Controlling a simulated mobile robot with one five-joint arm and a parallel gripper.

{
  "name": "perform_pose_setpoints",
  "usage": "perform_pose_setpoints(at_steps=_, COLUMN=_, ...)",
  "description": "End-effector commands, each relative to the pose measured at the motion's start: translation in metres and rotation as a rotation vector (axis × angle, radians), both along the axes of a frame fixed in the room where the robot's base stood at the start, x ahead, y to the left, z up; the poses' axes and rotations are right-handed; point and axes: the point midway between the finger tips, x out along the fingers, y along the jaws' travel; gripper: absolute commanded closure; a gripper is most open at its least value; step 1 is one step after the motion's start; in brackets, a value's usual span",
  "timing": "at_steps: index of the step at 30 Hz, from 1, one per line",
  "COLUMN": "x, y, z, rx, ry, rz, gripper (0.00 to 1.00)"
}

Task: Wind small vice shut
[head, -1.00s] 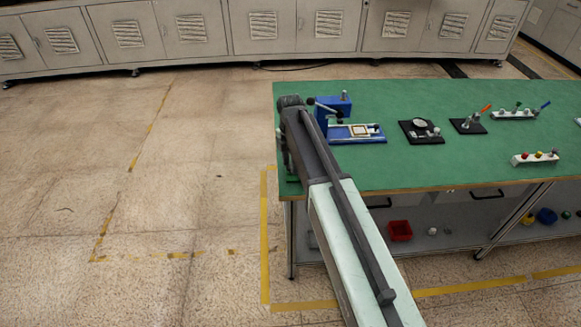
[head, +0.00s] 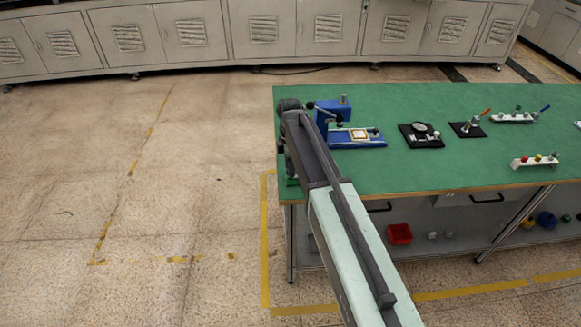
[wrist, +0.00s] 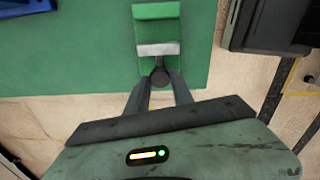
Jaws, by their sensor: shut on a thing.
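The small vice (wrist: 157,12) shows in the wrist view as a green body with a pale grey end block, on the green bench top. A dark round knob (wrist: 160,64) sits at its near end. My gripper (wrist: 160,80) is shut on this knob, with one finger on each side. Whether a gap remains between the vice jaws I cannot tell. In the head view my arm hides most of the vice; only a bit of green (head: 292,182) shows near the bench's left front corner.
A blue press fixture (head: 362,142) stands close to the right of my arm. Black-based fixtures (head: 420,141) and white racks (head: 535,161) sit further right on the green bench (head: 400,180). A red bin (head: 399,234) is on the shelf below. The floor at left is clear.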

Motion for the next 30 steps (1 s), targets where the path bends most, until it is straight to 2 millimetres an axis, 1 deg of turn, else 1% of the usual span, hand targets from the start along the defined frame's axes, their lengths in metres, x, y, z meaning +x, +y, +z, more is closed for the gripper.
perform_pose_setpoints(at_steps=18, x=0.0013, y=0.0005, z=0.0002, rx=0.0, ry=-0.002, rz=-0.572, gripper=1.0)
perform_pose_setpoints(at_steps=24, x=0.0015, y=0.0004, z=0.0002, rx=0.001, ry=-0.002, rz=-0.716, gripper=1.0)
perform_pose_setpoints(at_steps=30, x=0.0017, y=0.0005, z=0.0002, rx=0.001, ry=-0.002, rz=-0.816, gripper=1.0)
